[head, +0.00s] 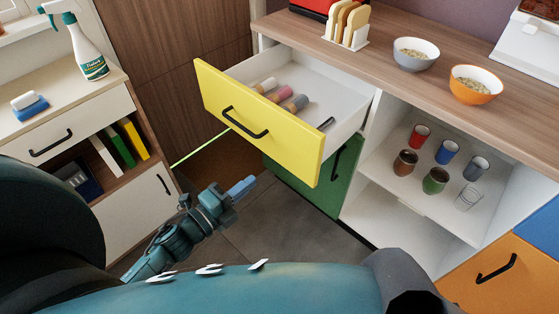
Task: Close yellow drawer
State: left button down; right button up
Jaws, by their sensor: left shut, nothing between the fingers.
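The yellow drawer (232,106) is pulled well out of the wooden-topped counter in the head view. Its front has a black bar handle (245,124). Several small jars or rolls (278,95) lie inside it, with a dark item near its right side. My left gripper (241,188) is shut and empty, below and in front of the drawer front, apart from it. Its bluish fingertips point up and to the right. My right gripper is not in view.
A green door (336,180) is below the drawer. An open shelf with several cups (436,180) is to the right. Bowls (416,54) and a toast rack (346,38) stand on the countertop. A white cabinet (125,212) stands at left. Grey floor (275,228) is clear between.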

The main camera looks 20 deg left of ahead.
aim_at(288, 151)
pick_arm(q)
jog(key=x, duration=1.1)
jog(key=shift+w, duration=0.2)
